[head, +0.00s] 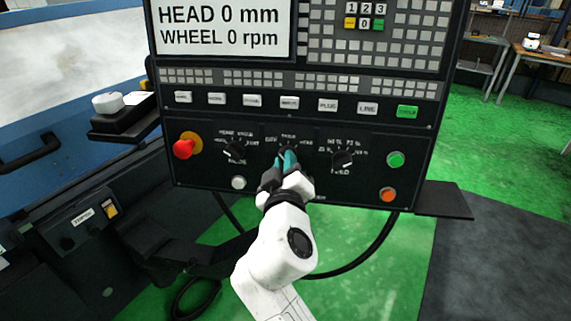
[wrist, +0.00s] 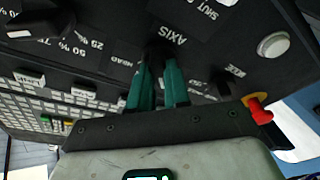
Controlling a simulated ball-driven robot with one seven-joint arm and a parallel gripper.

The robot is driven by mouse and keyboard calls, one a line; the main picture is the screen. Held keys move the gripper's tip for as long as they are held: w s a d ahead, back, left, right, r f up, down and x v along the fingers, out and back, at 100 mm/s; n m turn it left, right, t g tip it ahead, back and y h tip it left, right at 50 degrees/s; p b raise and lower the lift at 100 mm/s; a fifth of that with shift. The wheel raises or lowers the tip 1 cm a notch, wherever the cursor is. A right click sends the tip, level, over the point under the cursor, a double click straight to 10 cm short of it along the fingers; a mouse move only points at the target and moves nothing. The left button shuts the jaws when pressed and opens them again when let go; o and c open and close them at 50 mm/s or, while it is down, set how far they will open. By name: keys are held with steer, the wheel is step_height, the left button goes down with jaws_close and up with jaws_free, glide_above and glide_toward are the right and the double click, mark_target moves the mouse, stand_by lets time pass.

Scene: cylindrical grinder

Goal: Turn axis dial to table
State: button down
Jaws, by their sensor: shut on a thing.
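The axis dial (head: 289,149) is the dark middle knob on the lower panel, below the row of white buttons. My gripper (head: 287,160) reaches it from below, its green fingers shut on the dial. In the wrist view the fingers (wrist: 157,80) close around the dark dial (wrist: 157,54), beside the word AXIS. A HEAD label shows next to it; the other labels around it are small or covered. My fingers hide most of the dial, so I cannot tell which way its pointer faces.
The mode dial (head: 236,151) is to the left, the feed dial (head: 343,160) to the right. A red stop button (head: 184,148) is far left; green (head: 395,159) and orange (head: 388,195) buttons are at right. The screen (head: 222,28) reads HEAD 0 mm, WHEEL 0 rpm.

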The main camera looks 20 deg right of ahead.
steer(key=shift+f+b, duration=0.15)
steer(key=shift+b, duration=0.25)
steer(key=m+b, duration=0.1)
steer(key=b, duration=0.2)
steer(key=shift+a+f+m+h, duration=0.1)
steer(key=shift+f+m+h, duration=0.2)
steer(key=shift+m, duration=0.1)
steer(key=m+b, duration=0.1)
steer(key=b, duration=0.2)
steer(key=shift+m, duration=0.3)
steer(key=m+h+b, duration=0.1)
steer(key=m+b, duration=0.3)
steer(key=b, duration=0.2)
steer(key=shift+h, duration=0.3)
steer(key=shift+r+m+g+h+b, duration=0.3)
steer(key=shift+m+g+b, duration=0.1)
steer(key=shift+m+b, duration=0.65)
steer(key=c, duration=1.1)
jaws_free()
steer(key=shift+r, duration=0.1)
steer(key=shift+a, duration=0.1)
